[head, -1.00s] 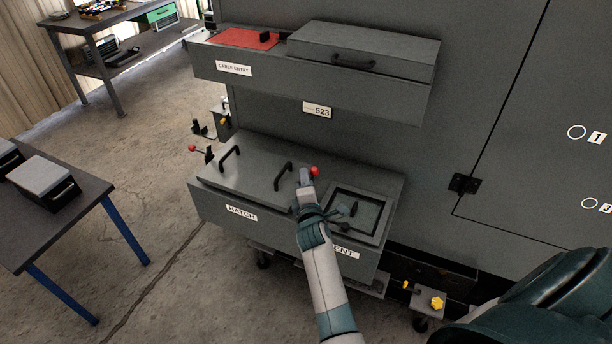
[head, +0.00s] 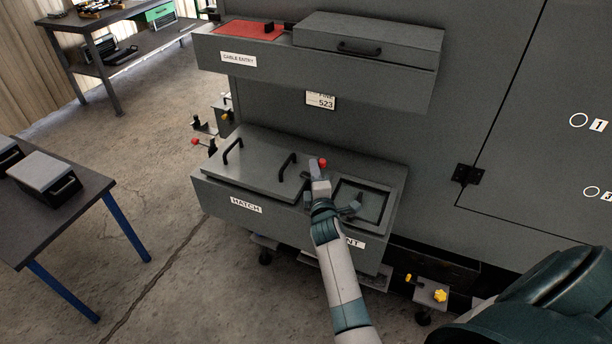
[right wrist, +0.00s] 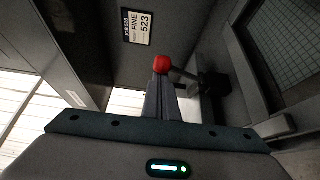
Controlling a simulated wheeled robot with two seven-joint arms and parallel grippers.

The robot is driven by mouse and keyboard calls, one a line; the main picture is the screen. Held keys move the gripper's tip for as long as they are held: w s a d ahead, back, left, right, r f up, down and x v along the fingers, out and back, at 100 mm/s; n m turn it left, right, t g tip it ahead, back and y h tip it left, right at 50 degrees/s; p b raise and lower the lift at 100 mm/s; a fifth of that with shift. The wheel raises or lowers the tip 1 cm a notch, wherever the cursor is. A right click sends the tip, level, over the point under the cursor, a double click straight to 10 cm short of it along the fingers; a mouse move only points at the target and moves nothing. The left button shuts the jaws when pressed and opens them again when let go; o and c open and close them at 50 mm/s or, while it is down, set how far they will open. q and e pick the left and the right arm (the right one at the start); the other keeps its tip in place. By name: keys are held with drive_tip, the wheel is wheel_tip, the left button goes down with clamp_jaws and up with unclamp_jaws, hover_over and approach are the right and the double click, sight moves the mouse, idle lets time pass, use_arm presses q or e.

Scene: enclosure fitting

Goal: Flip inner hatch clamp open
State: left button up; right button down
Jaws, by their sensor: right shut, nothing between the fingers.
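The inner hatch clamp, with a red knob (head: 322,163), sits at the right edge of the grey hatch lid (head: 255,165), next to the framed vent. My right gripper (head: 319,184) is at this clamp and hides most of it in the head view. In the right wrist view, the shut fingers (right wrist: 160,100) are empty, with the red knob (right wrist: 161,65) just beyond their tips. Whether they touch it I cannot tell. The dark clamp body (right wrist: 212,85) is to their right. My left gripper is out of view.
The outer clamp's red knob (head: 195,141) is at the hatch's left end. Two black handles stand on the lid, one of them close to my right gripper (head: 287,166). The cable entry shelf (head: 310,75) overhangs behind. A table (head: 85,205) stands at left.

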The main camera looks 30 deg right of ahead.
drive_tip(key=shift+m+t, duration=0.3)
drive_tip(key=shift+m, duration=0.3)
drive_tip(key=s+d+f+b, duration=0.1)
drive_tip(key=s+d+b, duration=0.1)
drive_tip(key=s, duration=0.1)
drive_tip(key=shift+d+f, duration=0.1)
drive_tip(key=shift+f, duration=0.3)
drive_tip(key=shift+s+d+f, duration=0.15)
drive_tip(key=shift+f, duration=0.05)
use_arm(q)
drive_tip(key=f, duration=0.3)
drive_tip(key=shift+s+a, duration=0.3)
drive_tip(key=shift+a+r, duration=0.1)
use_arm(e)
drive_tip(key=shift+r, duration=0.15)
